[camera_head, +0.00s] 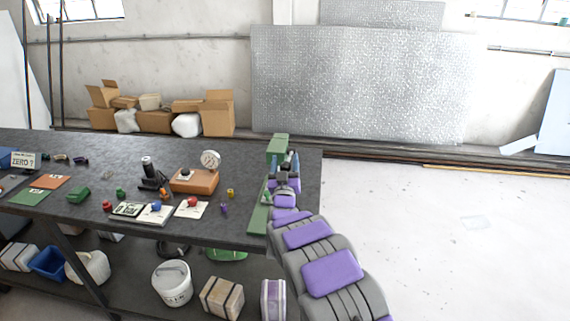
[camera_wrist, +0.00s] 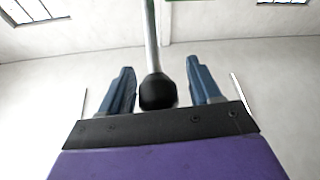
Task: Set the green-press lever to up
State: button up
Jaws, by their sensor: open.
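The green press (camera_head: 278,150) stands at the right end of the dark table, its base plate (camera_head: 258,215) running toward the front edge. My gripper (camera_head: 286,164) is at the press and hides much of its middle. In the wrist view, the lever shows as a metal rod with a black knob (camera_wrist: 158,92) at its lower end. The knob sits between the two blue fingers of my gripper (camera_wrist: 160,85), with a gap on each side. The fingers are open. The lever's pivot is out of the wrist view.
An orange-brown box with a dial (camera_head: 195,180), a black device (camera_head: 150,175) and several small coloured parts stand on the table (camera_head: 240,160) left of my gripper. A white bucket (camera_head: 172,284) and boxes are on the lower shelf. The floor right of the table is clear.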

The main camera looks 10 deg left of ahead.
grip_shut()
dwell(0.5)
jog(key=shift+r, duration=0.1)
